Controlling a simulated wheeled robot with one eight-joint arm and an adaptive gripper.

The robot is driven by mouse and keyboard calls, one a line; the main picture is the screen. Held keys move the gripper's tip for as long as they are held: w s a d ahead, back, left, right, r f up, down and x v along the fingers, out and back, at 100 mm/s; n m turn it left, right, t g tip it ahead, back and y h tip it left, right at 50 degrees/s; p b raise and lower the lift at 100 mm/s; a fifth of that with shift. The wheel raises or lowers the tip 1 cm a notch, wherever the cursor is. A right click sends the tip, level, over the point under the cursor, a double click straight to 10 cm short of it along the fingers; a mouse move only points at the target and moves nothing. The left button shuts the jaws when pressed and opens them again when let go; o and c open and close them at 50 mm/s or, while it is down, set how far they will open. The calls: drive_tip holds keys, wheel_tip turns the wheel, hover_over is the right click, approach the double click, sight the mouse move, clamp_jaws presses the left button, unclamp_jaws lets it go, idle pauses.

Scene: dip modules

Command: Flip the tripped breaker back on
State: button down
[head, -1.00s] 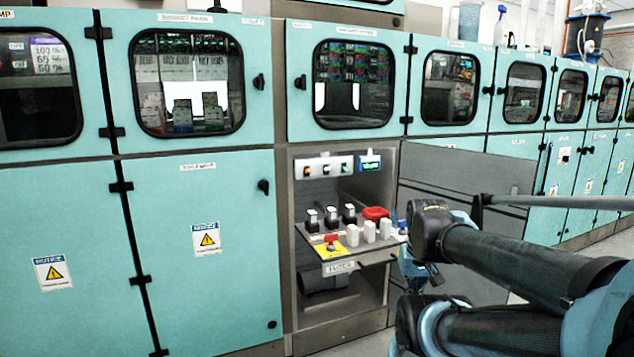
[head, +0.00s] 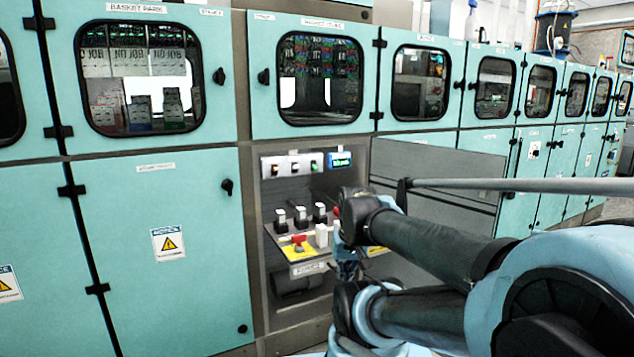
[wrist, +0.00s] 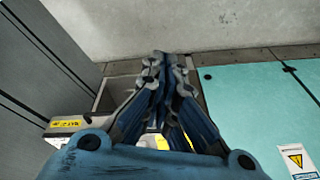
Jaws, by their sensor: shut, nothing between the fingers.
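An open compartment (head: 262,265) in the teal cabinet row holds a sloped control panel. Three black switches with white tops (head: 300,217) stand in a row on it. In front are a red button on a yellow plate (head: 302,250) and a white block (head: 321,236). I cannot tell which part is the tripped breaker. My gripper is at the panel's right side in the head view, mostly hidden by my arm. In the wrist view my gripper (wrist: 164,62) is shut and empty, its fingers together over part of the compartment. The switches do not show there.
A grey door (head: 425,185) stands open to the right of the compartment, with a long grey bar in front of it. Closed teal cabinet doors (head: 165,255) lie to the left. A teal panel (wrist: 255,105) shows at right in the wrist view.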

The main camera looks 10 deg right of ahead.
sight(313, 165)
drive_tip(key=w+a+r+m+t+y, duration=0.2)
drive_tip(key=w+r+m, duration=0.1)
drive_tip(key=w, duration=0.6)
drive_tip(key=w+a+r+m+t+y, duration=0.2)
drive_tip(key=w+m, duration=0.4)
drive_tip(key=w, duration=0.4)
drive_tip(key=w+a+r+m+t+y, duration=0.2)
drive_tip(key=w+a+r+m+y, duration=0.1)
drive_tip(key=w, duration=0.6)
drive_tip(key=shift+w+a+r+m+t, duration=0.4)
drive_tip(key=shift+a+r+m, duration=0.2)
drive_tip(key=shift+m, duration=0.3)
drive_tip(key=w+d+m+t+h, duration=0.1)
drive_tip(key=w+d+m+t, duration=0.3)
drive_tip(key=w+m, duration=0.5)
drive_tip(key=w+d+f+m+t, duration=0.1)
drive_tip(key=w+d+m+t, duration=0.3)
drive_tip(key=w+d+m, duration=0.3)
drive_tip(key=shift+w+d+f+m+h, duration=0.2)
drive_tip(key=shift+w+d+m+h, duration=0.2)
drive_tip(key=shift+w+m, duration=0.7)
drive_tip(key=w+a+r, duration=0.2)
drive_tip(key=w+r, duration=0.2)
drive_tip(key=w, duration=0.4)
drive_tip(key=shift+a, duration=0.35)
